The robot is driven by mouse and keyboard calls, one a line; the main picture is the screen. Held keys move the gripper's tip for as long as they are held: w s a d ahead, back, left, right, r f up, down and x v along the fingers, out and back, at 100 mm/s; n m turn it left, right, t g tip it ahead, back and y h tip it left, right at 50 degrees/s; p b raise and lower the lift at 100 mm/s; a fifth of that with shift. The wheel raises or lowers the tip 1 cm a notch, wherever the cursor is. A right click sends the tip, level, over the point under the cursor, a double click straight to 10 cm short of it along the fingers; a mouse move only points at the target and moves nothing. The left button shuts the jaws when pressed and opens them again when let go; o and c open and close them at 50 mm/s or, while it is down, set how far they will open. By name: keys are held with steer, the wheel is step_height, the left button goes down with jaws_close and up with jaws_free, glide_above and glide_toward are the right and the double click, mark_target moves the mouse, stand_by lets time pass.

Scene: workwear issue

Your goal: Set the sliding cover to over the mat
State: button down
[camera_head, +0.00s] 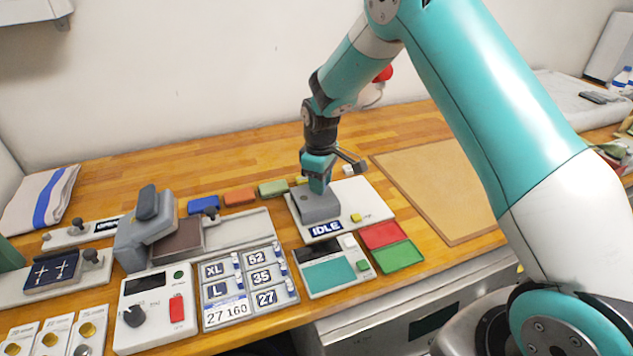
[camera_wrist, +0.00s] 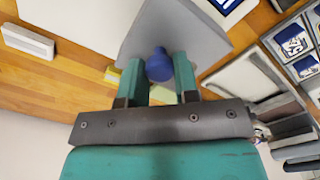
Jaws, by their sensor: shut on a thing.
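My gripper (camera_head: 318,186) reaches down onto a grey cover (camera_head: 318,208) on a white base (camera_head: 345,190) labelled IDLE. In the wrist view the gripper (camera_wrist: 159,78) is shut on the cover's blue knob (camera_wrist: 159,62), with one finger on each side. The grey cover plate (camera_wrist: 200,35) spreads out beneath the knob. The cover lies over the left part of the white base, behind the IDLE label. Which surface is the mat is not clear; a flat tan mat (camera_head: 435,185) lies to the right, apart from the cover. The fingers hide the knob in the head view.
A yellow button (camera_head: 356,216) sits on the base to the right of the cover. Red (camera_head: 383,234) and green (camera_head: 398,256) trays and a teal-faced device (camera_head: 330,273) stand in front. Coloured blocks (camera_head: 239,195) line the back. A grey press (camera_head: 150,235) stands left.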

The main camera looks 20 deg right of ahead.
steer(key=shift+a, duration=0.25)
steer(key=c, duration=0.9)
jaws_free()
steer(key=shift+a, duration=0.15)
steer(key=shift+o, duration=0.2)
steer(key=shift+d, duration=0.2)
steer(key=shift+r, duration=0.1)
steer(key=shift+r, duration=0.25)
step_height(320, 180, up, 17)
steer(key=b, duration=0.3)
steer(key=s+a+y, duration=0.2)
steer(key=s+a, duration=0.3)
steer(key=s, duration=1.1)
steer(key=s+a+r+m+y, duration=0.1)
steer(key=s+a, duration=0.4)
steer(key=s, duration=1.1)
steer(key=shift+s+y, duration=0.3)
steer(key=shift+y, duration=0.3)
